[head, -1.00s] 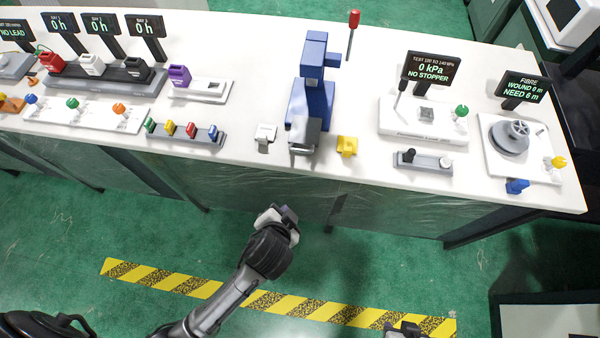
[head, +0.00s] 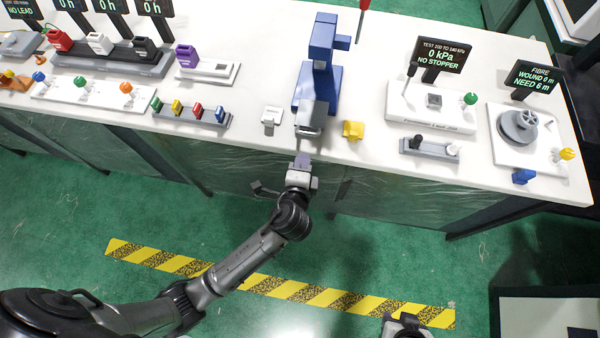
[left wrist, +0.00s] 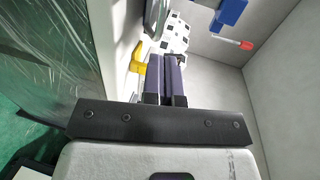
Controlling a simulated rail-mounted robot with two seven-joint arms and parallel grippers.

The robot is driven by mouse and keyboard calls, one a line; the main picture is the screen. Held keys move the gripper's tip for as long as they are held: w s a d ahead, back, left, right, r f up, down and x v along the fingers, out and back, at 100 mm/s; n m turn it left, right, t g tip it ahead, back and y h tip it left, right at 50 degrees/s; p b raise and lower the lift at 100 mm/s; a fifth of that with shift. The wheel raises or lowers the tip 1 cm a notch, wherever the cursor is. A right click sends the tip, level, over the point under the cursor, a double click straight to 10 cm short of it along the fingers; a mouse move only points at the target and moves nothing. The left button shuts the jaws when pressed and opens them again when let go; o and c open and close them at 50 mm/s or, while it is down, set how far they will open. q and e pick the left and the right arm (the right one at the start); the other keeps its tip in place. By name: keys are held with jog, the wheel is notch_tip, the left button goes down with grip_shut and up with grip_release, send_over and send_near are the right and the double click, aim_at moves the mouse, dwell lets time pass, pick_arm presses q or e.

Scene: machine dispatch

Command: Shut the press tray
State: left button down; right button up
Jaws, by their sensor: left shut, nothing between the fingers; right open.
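The blue press (head: 318,80) stands near the front edge of the white bench. A grey part that looks like its tray (head: 311,118) sticks out at its foot towards me; how far it is out I cannot tell. My left gripper (head: 302,161) is shut and empty, just in front of the bench edge and below the grey part, with a small gap in the picture. Its two closed fingers (left wrist: 165,78) point forward in the left wrist view, where a blue part of the press (left wrist: 229,12) shows at the top. My right gripper (head: 405,322) is open at the bottom edge, away from the bench.
A yellow block (head: 352,130) sits right of the press and a small pale stand (head: 271,117) left of it. A rack of coloured plugs (head: 190,112) lies further left. A grey holder (head: 430,148) lies to the right. The floor before the bench is clear.

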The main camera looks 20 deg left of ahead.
pick_arm(q)
jog(key=shift+b+x, duration=0.6)
jog(key=shift+x, duration=2.95)
pick_arm(e)
jog(key=shift+s+f, duration=0.1)
jog(key=shift+f, duration=0.65)
pick_arm(q)
jog(key=shift+f, duration=0.15)
